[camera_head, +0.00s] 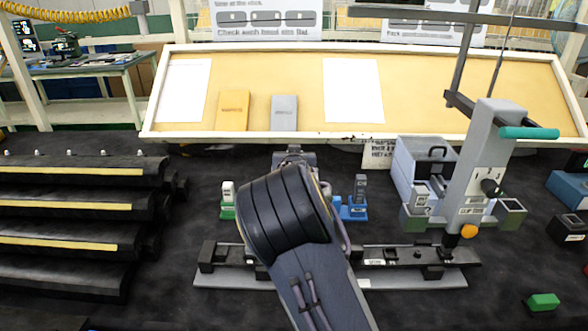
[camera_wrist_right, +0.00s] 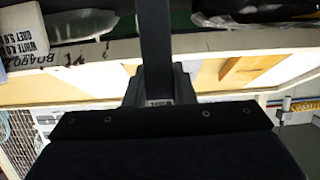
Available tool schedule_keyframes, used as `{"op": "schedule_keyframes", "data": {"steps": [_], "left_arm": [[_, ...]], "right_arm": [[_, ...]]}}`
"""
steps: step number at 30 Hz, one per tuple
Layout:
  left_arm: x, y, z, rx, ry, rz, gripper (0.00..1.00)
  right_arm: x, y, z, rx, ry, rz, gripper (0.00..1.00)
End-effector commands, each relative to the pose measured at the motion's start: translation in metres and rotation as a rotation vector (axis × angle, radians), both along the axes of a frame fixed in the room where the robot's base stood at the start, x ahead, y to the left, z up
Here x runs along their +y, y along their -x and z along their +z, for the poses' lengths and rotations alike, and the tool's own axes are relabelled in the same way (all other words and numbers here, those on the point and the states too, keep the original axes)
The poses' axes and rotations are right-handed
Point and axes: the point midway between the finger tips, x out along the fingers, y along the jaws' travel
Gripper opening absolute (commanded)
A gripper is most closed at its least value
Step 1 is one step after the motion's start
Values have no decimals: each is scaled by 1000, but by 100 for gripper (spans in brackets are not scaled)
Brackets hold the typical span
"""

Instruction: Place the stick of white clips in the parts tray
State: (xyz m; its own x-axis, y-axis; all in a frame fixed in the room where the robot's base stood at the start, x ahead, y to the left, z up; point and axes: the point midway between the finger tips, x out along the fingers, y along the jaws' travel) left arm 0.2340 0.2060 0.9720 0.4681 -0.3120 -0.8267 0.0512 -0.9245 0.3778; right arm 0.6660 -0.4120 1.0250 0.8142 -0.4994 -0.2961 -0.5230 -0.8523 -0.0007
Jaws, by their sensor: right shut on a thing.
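My right arm rises through the middle of the head view, and its right gripper (camera_head: 293,155) is mostly hidden behind the wrist. In the right wrist view this gripper (camera_wrist_right: 158,88) is shut on a dark narrow bar (camera_wrist_right: 155,40); I cannot tell whether it is the stick of white clips. A small white block (camera_head: 228,188) stands in a green holder left of my wrist, and a grey one (camera_head: 360,185) in a blue holder right of it. An open grey-blue bin (camera_head: 402,160) stands at the right; I cannot tell whether it is the parts tray. My left gripper is out of view.
A grey post with a teal handle (camera_head: 528,133) stands right of the bin. A low rail fixture (camera_head: 410,257) lies across the front, partly behind my arm. Black stepped racks (camera_head: 70,210) fill the left. A tilted tan board (camera_head: 440,100) closes off the back.

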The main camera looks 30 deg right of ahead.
Motion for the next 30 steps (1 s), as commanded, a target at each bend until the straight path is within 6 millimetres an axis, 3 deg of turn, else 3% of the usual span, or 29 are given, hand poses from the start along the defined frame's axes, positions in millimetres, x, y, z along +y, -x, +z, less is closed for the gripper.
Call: {"op": "schedule_keyframes", "data": {"steps": [8, 15, 26, 27, 30], "left_arm": [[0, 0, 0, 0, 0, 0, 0], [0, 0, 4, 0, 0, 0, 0], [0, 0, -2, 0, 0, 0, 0], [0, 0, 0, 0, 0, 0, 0], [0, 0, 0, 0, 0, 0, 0]], "right_arm": [[-7, -14, -18, 0, 2, -1, 1], [-7, -15, -48, 2, 1, 1, 1], [-6, -15, -54, 0, 0, 1, 1], [-6, -14, -52, 0, 1, 1, 27], [-6, -14, -52, 0, 1, 1, 40]]}}
